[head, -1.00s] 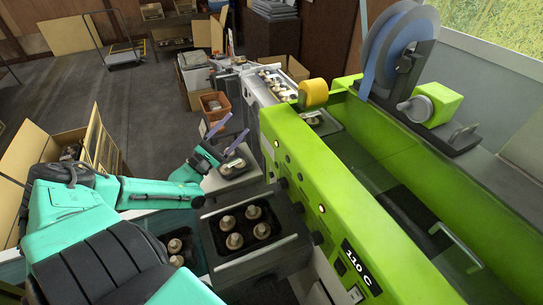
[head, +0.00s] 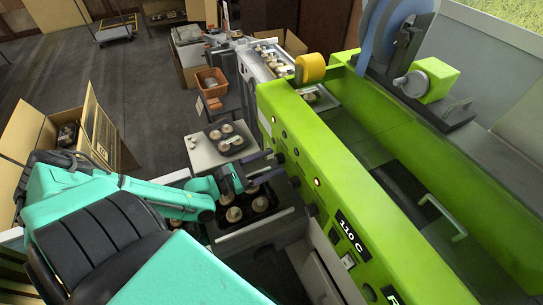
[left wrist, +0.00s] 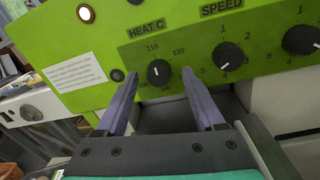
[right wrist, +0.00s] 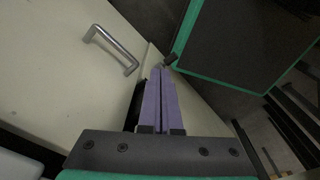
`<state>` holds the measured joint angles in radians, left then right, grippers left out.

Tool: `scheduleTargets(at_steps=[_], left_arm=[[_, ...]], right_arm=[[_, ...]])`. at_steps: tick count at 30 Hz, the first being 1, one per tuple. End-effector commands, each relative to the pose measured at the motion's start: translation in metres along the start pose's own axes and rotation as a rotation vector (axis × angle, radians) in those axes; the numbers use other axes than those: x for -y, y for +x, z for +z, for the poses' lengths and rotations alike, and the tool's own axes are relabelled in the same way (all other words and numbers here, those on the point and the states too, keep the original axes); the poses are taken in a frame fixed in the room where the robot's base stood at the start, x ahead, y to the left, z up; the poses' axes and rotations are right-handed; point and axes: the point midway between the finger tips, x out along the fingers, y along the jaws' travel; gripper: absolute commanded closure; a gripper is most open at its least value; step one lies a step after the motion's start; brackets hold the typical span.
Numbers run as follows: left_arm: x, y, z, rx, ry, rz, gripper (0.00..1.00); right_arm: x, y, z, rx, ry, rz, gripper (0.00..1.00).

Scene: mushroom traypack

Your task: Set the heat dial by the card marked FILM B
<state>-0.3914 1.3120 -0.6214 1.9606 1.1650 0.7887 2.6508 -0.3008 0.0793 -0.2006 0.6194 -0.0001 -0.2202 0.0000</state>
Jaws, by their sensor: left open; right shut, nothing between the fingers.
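The black heat dial (left wrist: 159,72) sits on the green panel under the label HEAT C, with 110 and 120 printed above it. My left gripper (left wrist: 160,76) is open, its purple fingers on either side of the dial in the left wrist view; I cannot tell whether they touch it. In the head view my left gripper (head: 263,166) is at the machine's front face. A black plate reading 110 C (head: 354,234) is on the machine; a plate starting with F (head: 391,295) is cut off below. My right gripper (right wrist: 160,72) is shut and empty.
The speed dial (left wrist: 228,55) and another dial (left wrist: 301,40) are to the right. A white card (left wrist: 73,75) has text too small to read. Below the left gripper is a mushroom tray (head: 270,213). A drawer handle (right wrist: 111,49) is near the right gripper.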

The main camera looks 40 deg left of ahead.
Motion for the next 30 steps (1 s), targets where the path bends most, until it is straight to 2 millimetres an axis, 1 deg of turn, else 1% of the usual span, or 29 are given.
scheduleTargets(at_steps=[3, 9, 10, 11, 12, 15, 23, 30], left_arm=[[-0.0002, 0.0076, 0.0003, 0.000, 0.001, 0.000, 0.30], [-0.0001, 0.0078, 0.0002, -0.001, 0.001, -0.001, 0.30], [-0.0001, 0.0078, 0.0002, -0.001, 0.001, -0.001, 0.37], [-0.0001, 0.0077, 0.0002, -0.001, 0.001, -0.001, 0.49], [-0.0001, 0.0077, 0.0002, -0.001, 0.001, -0.001, 0.64], [-0.0001, 0.0076, 0.0002, -0.001, 0.001, -0.001, 1.00], [0.0000, 0.0074, 0.0005, 0.000, 0.015, 0.000, 1.00], [-0.0002, 0.0072, 0.0011, 0.005, 0.106, 0.002, 1.00]], right_arm=[[-0.0011, 0.0007, -0.0001, 0.000, 0.000, 0.002, 1.00], [-0.0014, 0.0004, -0.0005, -0.001, 0.000, 0.002, 1.00], [-0.0014, 0.0004, -0.0006, -0.001, 0.000, 0.002, 1.00], [-0.0014, 0.0004, -0.0006, -0.001, 0.000, 0.002, 1.00], [-0.0014, 0.0004, -0.0007, -0.001, 0.000, 0.002, 1.00], [-0.0015, 0.0004, -0.0008, -0.002, 0.000, 0.002, 1.00], [-0.0015, -0.0009, -0.0011, -0.002, 0.000, 0.002, 1.00], [-0.0016, -0.0071, -0.0018, -0.002, 0.000, 0.002, 1.00]])
